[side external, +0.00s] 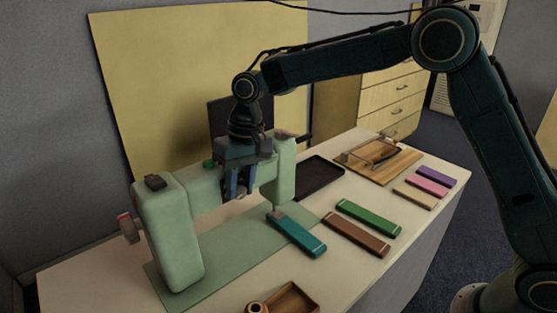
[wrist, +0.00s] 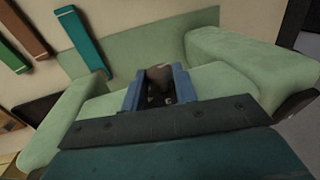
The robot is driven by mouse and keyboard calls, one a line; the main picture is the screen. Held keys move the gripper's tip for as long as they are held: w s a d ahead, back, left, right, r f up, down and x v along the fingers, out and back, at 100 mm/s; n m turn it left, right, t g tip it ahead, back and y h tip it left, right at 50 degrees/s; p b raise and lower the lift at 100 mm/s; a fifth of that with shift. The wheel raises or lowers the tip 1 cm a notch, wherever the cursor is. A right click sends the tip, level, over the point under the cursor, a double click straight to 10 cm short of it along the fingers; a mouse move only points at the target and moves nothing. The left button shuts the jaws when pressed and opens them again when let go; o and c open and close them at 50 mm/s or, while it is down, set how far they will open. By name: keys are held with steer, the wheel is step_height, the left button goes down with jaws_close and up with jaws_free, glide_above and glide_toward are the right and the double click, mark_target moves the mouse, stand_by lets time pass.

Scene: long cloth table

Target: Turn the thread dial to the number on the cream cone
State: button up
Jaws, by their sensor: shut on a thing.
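A pale green sewing machine (side external: 170,232) stands on a green mat (side external: 236,250); its arm also shows in the wrist view (wrist: 222,82). My gripper (side external: 237,188) points down at the machine's horizontal arm. In the wrist view its two blue fingers (wrist: 157,92) are shut on a brown, round-topped piece that looks like the thread dial (wrist: 160,74). The dial's numbers cannot be read, and the side view does not show it clearly. I cannot make out a cream cone or its number for sure.
Teal (side external: 297,235), brown (side external: 356,235) and green (side external: 368,217) bars lie right of the machine. A black tray (side external: 318,176) and a wooden board (side external: 382,164) lie behind. A small wooden tray (side external: 293,300) and a small round piece (side external: 257,307) are at the front edge.

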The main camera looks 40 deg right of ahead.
steer(key=shift+d+y, duration=0.15)
steer(key=shift+y, duration=0.35)
steer(key=o, duration=1)
steer(key=shift+c, duration=0.2)
steer(key=v, duration=1.2)
